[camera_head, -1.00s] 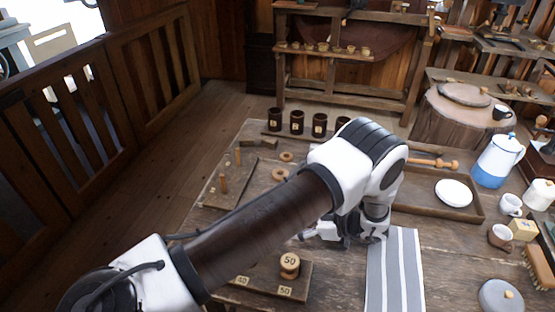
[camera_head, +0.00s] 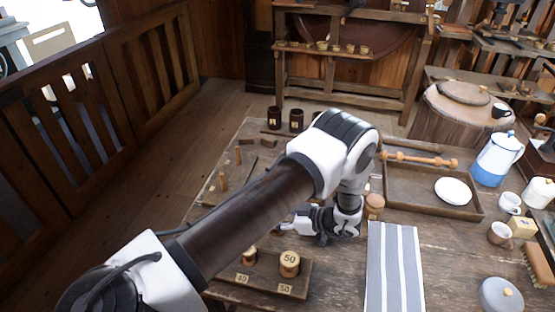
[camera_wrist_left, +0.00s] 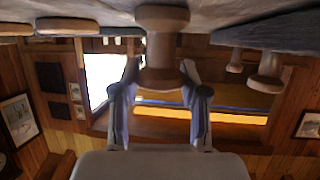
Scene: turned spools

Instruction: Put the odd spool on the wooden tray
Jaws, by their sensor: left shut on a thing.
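In the head view the forearm hides this spool; the gripper body (camera_head: 335,222) shows low over the table. I cannot tell whether the spool touches the table. Two wooden spools, one marked 50 (camera_head: 289,262) and one partly hidden by my arm (camera_head: 249,256), stand on a board (camera_head: 262,283) labelled 40 and 50. A brown spool-like piece (camera_head: 374,203) stands beside the wooden tray (camera_head: 465,213). My right gripper is out of view.
A white plate (camera_head: 453,190) lies in the tray, with a turned wooden rod (camera_head: 420,160) along its back. A striped cloth (camera_head: 394,270) lies in front. A blue-white pot (camera_head: 497,160) and mugs (camera_head: 501,236) stand at the right. Dark cups (camera_head: 296,121) stand at the back.

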